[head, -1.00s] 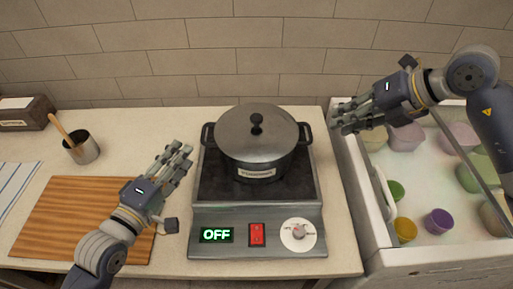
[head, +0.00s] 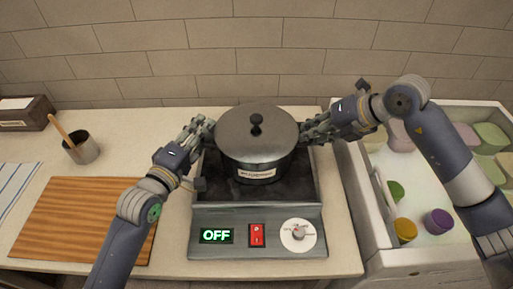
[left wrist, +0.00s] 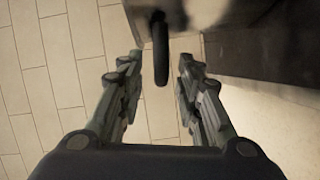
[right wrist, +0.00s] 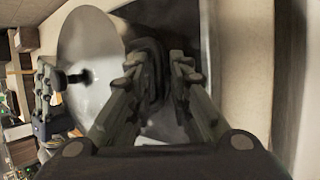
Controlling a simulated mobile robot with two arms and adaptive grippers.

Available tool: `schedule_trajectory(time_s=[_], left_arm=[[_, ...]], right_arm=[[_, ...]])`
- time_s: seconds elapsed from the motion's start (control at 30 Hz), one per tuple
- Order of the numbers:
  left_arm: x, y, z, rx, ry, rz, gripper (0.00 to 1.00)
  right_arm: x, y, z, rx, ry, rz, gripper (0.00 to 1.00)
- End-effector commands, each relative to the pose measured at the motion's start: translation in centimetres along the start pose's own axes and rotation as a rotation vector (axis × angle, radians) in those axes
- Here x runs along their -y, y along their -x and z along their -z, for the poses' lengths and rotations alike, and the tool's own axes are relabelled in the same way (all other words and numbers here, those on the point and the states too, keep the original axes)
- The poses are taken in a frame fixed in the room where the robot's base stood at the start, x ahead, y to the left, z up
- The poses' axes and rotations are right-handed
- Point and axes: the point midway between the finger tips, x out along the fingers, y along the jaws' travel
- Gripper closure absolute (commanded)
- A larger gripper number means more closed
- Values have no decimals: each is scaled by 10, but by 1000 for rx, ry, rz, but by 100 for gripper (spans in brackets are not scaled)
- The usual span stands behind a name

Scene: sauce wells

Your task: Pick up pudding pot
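The dark grey pot (head: 256,158), with its lid and black knob on and a white label whose text is too small to read, stands upright on the hob (head: 256,190). My left gripper (head: 203,130) is at the pot's left handle; in the left wrist view its fingers are apart with the black handle (left wrist: 160,50) between them. My right gripper (head: 311,130) is at the right handle; in the right wrist view its fingers are apart on either side of the dark handle (right wrist: 150,70). I cannot tell whether any finger touches a handle.
The hob display (head: 216,236) reads OFF. A wooden board (head: 70,220) and a cup with a wooden stick (head: 83,150) are at the left. An open white chest (head: 440,265) with several coloured tubs is at the right. A tiled wall (head: 180,50) stands behind.

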Motion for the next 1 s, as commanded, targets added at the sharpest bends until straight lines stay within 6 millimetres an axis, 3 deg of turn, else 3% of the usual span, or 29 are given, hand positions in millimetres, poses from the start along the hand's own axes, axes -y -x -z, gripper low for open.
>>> schedule_trajectory(time_s=[0.1, 0.2, 0.27, 0.6, 1.0], left_arm=[[0, 0, 0, 0, 0, 0, 68], [0, 0, 0, 0, 0, 0, 90], [0, 0, 0, 0, 0, 0, 100], [0, 0, 0, 0, 0, 1, 100], [-15, 2, 3, -2, -1, -7, 100]], right_arm=[[0, 0, 0, 0, 0, 0, 81], [0, 0, 0, 0, 0, 0, 100], [0, 0, 0, 0, 0, 0, 100], [0, 0, 0, 0, -1, 0, 100], [-8, 12, -6, 6, 1, -3, 100]])
